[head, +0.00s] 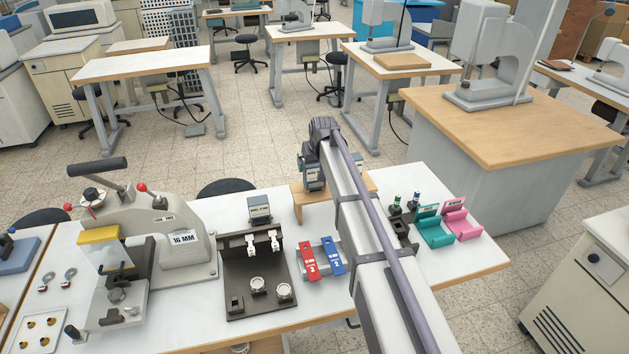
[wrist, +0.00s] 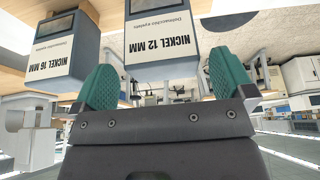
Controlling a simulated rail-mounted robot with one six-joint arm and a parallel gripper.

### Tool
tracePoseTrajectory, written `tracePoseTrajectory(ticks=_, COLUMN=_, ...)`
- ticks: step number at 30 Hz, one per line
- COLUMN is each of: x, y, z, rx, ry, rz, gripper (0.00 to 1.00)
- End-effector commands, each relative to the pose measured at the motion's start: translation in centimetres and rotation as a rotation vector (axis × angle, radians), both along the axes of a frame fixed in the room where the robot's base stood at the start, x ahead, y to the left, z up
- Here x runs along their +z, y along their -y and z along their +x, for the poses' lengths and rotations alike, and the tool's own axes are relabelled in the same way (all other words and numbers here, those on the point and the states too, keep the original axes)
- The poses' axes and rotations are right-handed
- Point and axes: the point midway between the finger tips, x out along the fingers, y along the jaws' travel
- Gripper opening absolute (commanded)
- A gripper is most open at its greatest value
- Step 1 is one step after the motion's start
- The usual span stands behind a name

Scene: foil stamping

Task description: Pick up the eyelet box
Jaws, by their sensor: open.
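Two eyelet boxes with dark grey-blue bodies and white labels show upside down in the wrist view. The nickel 12 mm box (wrist: 162,45) is ahead of and between my fingers. The nickel 16 mm box (wrist: 50,52) is to its left. My gripper (wrist: 168,84) is open, its two teal fingertips spread apart with nothing held; whether they touch the 12 mm box is unclear. In the head view, an eyelet box (head: 314,178) shows at the wooden stand (head: 298,203), partly hidden by my arm.
Another small grey box (head: 260,208) sits behind the black fixture (head: 256,270). A press marked 16 MM (head: 185,238) stands at the left. Teal (head: 433,230) and pink (head: 461,222) holders are to the right.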

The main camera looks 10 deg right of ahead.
Motion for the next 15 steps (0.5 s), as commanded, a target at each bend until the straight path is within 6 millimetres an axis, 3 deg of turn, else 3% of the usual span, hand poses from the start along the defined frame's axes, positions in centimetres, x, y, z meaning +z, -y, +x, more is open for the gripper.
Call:
tracePoseTrajectory(ticks=1, x=-1.4, y=-0.1, z=0.5, rx=0.000, ry=0.000, rz=0.000, gripper=1.00)
tracePoseTrajectory(ticks=6, x=-4.5, y=-0.2, z=1.8, rx=0.000, ry=0.000, rz=0.000, gripper=1.00)
tracePoseTrajectory(ticks=13, x=-4.2, y=-0.3, z=1.9, rx=0.000, ry=-0.001, rz=0.000, gripper=1.00)
tracePoseTrajectory(ticks=15, x=-4.2, y=-0.3, z=1.9, rx=0.000, ry=-0.001, rz=0.000, gripper=0.95)
